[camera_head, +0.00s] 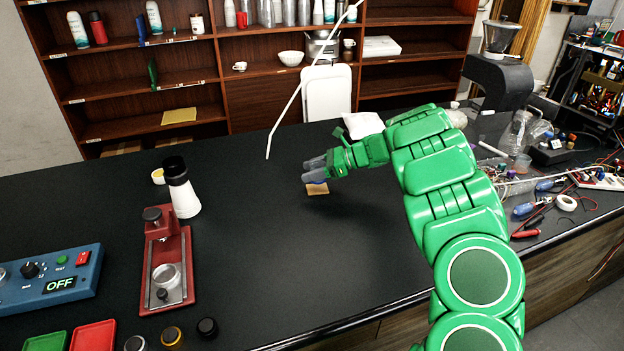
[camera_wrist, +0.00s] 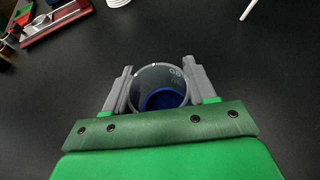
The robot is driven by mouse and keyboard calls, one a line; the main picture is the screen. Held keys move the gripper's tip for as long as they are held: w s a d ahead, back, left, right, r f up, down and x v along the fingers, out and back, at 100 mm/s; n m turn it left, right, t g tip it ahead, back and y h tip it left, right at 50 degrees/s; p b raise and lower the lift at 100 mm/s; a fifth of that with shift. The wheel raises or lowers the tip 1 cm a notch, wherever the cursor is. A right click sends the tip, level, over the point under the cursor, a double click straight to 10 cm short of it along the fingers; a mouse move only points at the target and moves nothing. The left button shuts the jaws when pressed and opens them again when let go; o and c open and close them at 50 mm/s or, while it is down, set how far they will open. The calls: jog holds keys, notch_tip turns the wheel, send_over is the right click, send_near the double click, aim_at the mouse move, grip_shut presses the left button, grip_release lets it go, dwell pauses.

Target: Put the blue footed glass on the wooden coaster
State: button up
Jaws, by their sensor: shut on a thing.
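My gripper (camera_head: 309,171) reaches over the black counter from the right. It is shut on the blue footed glass (camera_wrist: 161,97), which shows in the wrist view between the two grey fingers, its round rim facing the camera and blue inside. In the head view the glass is mostly hidden by the fingers. The wooden coaster (camera_head: 317,189), a small tan square, lies on the counter just below my fingers in the head view. I cannot tell the gap between glass and coaster. The coaster does not show in the wrist view.
A white-and-black grinder (camera_head: 182,190) and a red press stand (camera_head: 167,262) stand to the left. A blue control box (camera_head: 50,280) is at far left. Tools and wires clutter the right end. A thin white rod (camera_head: 296,93) rises behind. The counter's middle is clear.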

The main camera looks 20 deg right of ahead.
jog(key=shift+w+f, duration=0.15)
jog(key=shift+f, duration=1.5)
jog(key=o, duration=1.1)
jog(key=shift+f, duration=0.1)
jog(key=shift+c, duration=0.2)
jog(key=v, duration=1.2)
